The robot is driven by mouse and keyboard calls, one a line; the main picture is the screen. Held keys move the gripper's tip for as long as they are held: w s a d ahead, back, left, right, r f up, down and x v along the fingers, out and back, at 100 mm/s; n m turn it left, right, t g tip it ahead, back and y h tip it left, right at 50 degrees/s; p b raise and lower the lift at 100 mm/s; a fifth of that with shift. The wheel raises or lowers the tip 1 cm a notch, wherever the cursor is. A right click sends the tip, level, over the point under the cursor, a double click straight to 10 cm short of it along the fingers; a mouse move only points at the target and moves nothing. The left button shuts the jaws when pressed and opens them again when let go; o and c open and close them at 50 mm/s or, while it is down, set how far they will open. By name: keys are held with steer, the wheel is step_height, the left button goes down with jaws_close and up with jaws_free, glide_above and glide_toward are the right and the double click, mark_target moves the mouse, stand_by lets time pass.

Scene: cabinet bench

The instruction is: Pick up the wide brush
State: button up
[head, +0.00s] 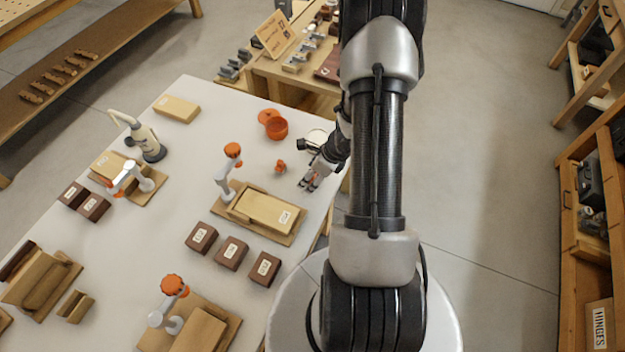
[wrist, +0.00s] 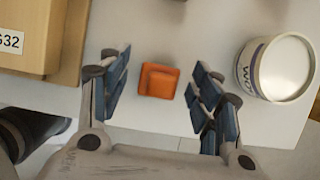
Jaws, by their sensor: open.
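I cannot make out a wide brush for certain in either view. My gripper (head: 309,182) is open and empty at the right edge of the white bench (head: 190,155), and its two blue-padded fingers also show in the wrist view (wrist: 161,82). A small orange block-like thing (wrist: 158,81) lies on the white top, framed between the fingertips and apart from both. It seems to be the small orange thing (head: 280,166) left of my gripper in the head view. Whether it is part of a brush I cannot tell.
A white labelled tin (wrist: 275,68) stands close right of the fingers. A wooden block (head: 264,212) on a board with an orange-knobbed clamp (head: 229,170) lies to the left. An orange pot (head: 277,129) stands behind. Dark labelled blocks (head: 232,253) sit nearer the front.

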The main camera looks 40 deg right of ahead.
steer(key=shift+r, duration=0.1)
steer(key=c, duration=1.1)
